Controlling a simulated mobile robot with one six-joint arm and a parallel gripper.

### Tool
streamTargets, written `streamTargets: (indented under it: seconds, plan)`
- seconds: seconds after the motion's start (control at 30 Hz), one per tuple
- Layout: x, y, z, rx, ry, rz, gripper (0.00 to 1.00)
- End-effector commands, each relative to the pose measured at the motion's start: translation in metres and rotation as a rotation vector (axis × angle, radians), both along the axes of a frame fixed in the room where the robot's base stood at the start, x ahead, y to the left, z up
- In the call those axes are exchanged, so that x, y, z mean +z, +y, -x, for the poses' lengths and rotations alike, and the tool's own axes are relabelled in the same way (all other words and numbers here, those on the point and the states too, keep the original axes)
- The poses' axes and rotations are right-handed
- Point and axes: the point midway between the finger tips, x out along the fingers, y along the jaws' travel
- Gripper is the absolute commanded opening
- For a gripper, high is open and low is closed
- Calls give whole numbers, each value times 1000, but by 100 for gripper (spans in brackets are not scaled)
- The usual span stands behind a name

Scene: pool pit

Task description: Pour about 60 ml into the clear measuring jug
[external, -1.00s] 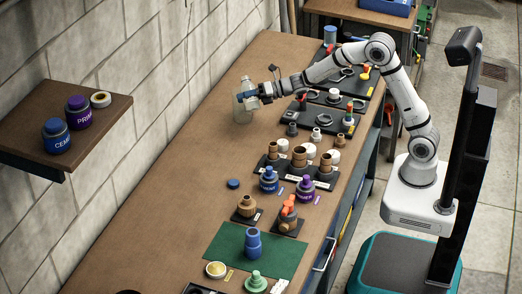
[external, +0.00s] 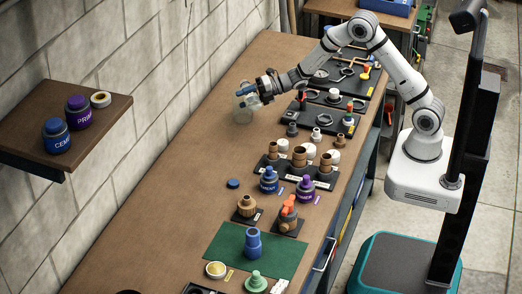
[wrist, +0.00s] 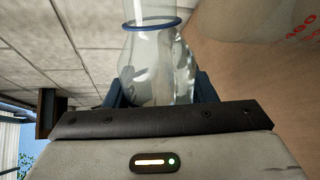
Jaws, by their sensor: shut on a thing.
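My gripper (external: 256,91) is shut on a clear glass flask (wrist: 158,62) with a blue ring at its neck. The wrist view shows clear liquid in it, lying toward the picture's right side. The wrist view is rolled, and the flask is tilted. In the external view the flask is small, partly hidden by the fingers. The clear measuring jug (external: 242,115) stands on the bench just below my gripper. Red graduation marks on the jug (wrist: 300,27) show at the upper right of the wrist view. I cannot tell whether liquid is leaving the flask or how much the jug holds.
The brown bench (external: 180,165) is clear to the left of the jug. Black trays (external: 325,115) with fittings stand to the right. Primer and cement bottles (external: 269,180) and a green mat (external: 220,243) are nearer the camera. The block wall (external: 150,100) runs along the left.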

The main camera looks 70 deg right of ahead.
Motion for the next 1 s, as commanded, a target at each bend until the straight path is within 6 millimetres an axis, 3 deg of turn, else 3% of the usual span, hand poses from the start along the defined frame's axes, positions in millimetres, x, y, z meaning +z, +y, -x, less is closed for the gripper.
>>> streamTargets:
  seconds: [1.0]
  plan:
    - [3,-1,-1,1,101,-122,24]
